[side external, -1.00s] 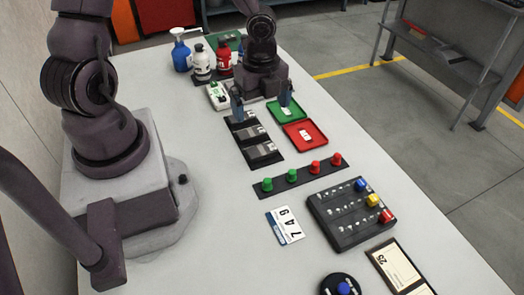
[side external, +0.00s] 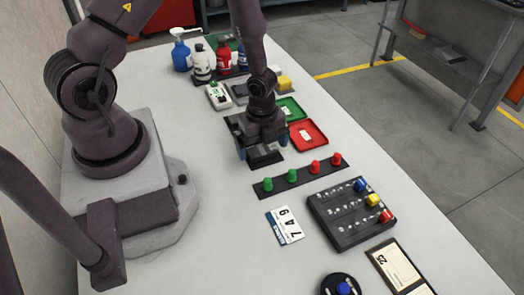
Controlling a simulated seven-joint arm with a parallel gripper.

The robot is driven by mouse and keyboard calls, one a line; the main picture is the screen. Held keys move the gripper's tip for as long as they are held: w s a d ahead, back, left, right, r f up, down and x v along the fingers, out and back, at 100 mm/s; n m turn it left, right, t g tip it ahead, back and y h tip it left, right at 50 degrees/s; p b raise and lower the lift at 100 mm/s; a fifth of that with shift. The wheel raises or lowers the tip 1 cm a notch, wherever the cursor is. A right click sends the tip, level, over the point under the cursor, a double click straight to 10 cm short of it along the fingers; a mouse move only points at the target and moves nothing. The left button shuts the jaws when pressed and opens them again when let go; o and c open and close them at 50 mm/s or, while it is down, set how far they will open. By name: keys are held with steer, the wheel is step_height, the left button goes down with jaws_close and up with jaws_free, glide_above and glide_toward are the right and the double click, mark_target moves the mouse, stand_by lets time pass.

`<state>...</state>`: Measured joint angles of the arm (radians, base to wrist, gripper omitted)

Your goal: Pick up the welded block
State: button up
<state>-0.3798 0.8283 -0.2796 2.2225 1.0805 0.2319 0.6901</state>
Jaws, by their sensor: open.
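My gripper (side external: 262,150) is open and low over the near end of a black fixture strip (side external: 264,162), its fingers pointing down. A grey metal block (side external: 260,151) shows partly between the fingers in the near slot; I cannot tell whether they touch it. My gripper and wrist hide most of the rest of the strip and whatever is in its other slots. I cannot make out a weld on the block at this size. A green tray (side external: 292,108) and a red tray (side external: 318,128) with a small white label lie just right of my gripper.
A strip of green and red buttons (side external: 300,176) lies in front of the fixture. A black switch panel (side external: 350,212) and a number card (side external: 285,226) are nearer. The table's left middle is clear.

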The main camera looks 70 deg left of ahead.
steer(key=shift+f, duration=0.5)
steer(key=c, duration=1.1)
steer(key=shift+r, duration=0.1)
